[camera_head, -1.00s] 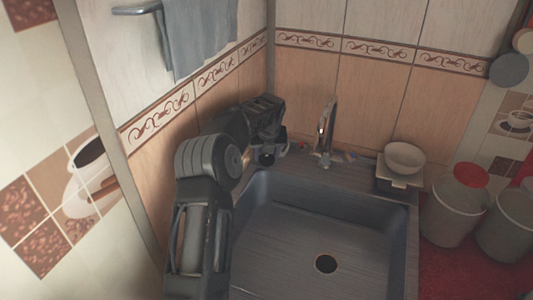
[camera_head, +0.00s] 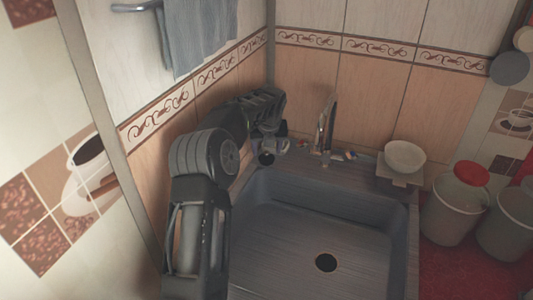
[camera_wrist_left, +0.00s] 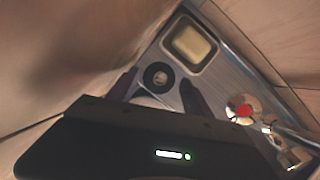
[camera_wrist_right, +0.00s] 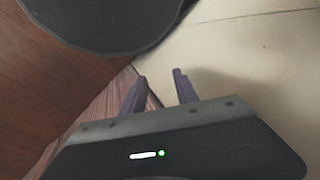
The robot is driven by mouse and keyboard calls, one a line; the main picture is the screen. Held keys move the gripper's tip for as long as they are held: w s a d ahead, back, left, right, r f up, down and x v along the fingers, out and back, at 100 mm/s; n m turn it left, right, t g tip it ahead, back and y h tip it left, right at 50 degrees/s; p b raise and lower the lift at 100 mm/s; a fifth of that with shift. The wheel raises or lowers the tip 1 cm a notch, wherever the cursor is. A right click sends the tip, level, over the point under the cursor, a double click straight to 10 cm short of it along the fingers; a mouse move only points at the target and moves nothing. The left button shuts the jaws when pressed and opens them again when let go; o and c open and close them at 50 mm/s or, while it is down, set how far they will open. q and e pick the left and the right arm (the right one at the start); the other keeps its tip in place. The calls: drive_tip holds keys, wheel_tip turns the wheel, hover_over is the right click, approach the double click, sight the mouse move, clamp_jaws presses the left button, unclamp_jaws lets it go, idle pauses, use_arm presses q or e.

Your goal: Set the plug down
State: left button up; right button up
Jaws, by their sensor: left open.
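The plug (camera_wrist_left: 158,77) is a dark round disc with a paler centre. In the left wrist view it lies on the grey sink ledge, between and a little beyond the fingertips of my left gripper (camera_wrist_left: 160,88). In the head view the plug (camera_head: 266,159) is a small black disc at the back left corner of the sink, just below my left gripper (camera_head: 268,146). That gripper is open, and its fingers look apart from the plug. My right gripper (camera_wrist_right: 157,82) shows only in its own wrist view, with fingers apart and nothing between them.
A soap dish (camera_wrist_left: 208,64) with pale soap sits right beside the plug. The tap (camera_head: 327,132) stands behind the sink basin (camera_head: 290,240), which is empty with a dark drain hole (camera_head: 326,263). A white bowl (camera_head: 405,157) and bins (camera_head: 455,215) are at the right.

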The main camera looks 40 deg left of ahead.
use_arm(q)
drive_tip(key=v, duration=0.9)
drive_tip(key=shift+r, duration=0.25)
